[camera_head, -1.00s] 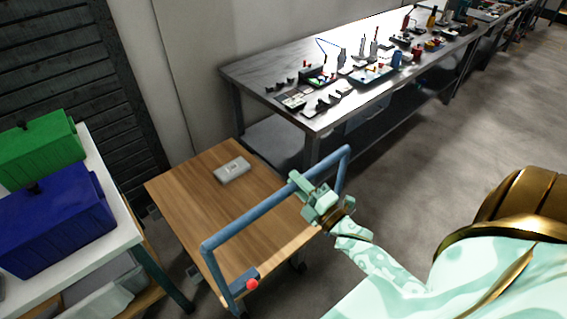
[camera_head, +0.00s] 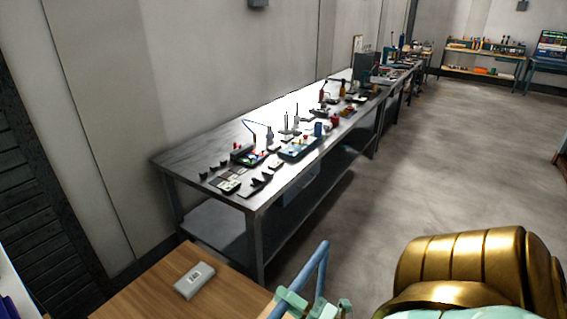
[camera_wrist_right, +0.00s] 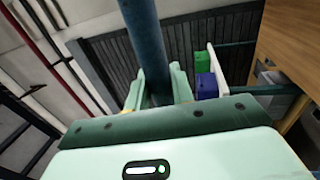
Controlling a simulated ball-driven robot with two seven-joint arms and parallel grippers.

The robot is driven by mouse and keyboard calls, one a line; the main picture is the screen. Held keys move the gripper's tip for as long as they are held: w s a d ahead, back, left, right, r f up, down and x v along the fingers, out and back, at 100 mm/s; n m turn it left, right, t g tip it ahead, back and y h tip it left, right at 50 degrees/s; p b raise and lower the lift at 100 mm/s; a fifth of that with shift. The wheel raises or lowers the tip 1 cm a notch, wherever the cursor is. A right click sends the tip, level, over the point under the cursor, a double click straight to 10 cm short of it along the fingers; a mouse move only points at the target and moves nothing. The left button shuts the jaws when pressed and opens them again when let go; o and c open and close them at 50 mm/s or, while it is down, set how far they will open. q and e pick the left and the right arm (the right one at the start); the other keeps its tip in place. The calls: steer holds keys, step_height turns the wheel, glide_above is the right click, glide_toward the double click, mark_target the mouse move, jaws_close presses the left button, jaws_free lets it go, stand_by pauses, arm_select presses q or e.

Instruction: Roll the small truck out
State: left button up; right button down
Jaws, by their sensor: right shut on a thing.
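The small truck has a wooden top (camera_head: 140,298) and a blue tube handle (camera_head: 314,268). In the head view it is at the bottom edge, mostly cut off. My right gripper (camera_head: 312,304), pale green, is shut on the handle at the bottom of the head view. In the right wrist view the blue tube (camera_wrist_right: 146,40) runs between the gripper's fingers, and the truck's wooden side (camera_wrist_right: 288,45) shows at right. The truck's wheels are hidden. My left gripper is not in view.
A grey box (camera_head: 194,281) lies on the truck's top. A long metal workbench (camera_head: 190,160) with tools stands just beyond the truck. Open concrete floor (camera_head: 440,170) lies right of the bench. Green (camera_wrist_right: 203,61) and blue (camera_wrist_right: 206,86) bins show in the right wrist view.

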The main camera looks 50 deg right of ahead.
steer(key=shift+f, duration=0.15)
steer(key=c, duration=1.3)
jaws_free()
steer(key=shift+o, duration=0.2)
steer(key=b+v, duration=0.2)
steer(key=v, duration=1.4)
steer(key=shift+s+b, duration=0.2)
steer(key=shift+b, duration=0.1)
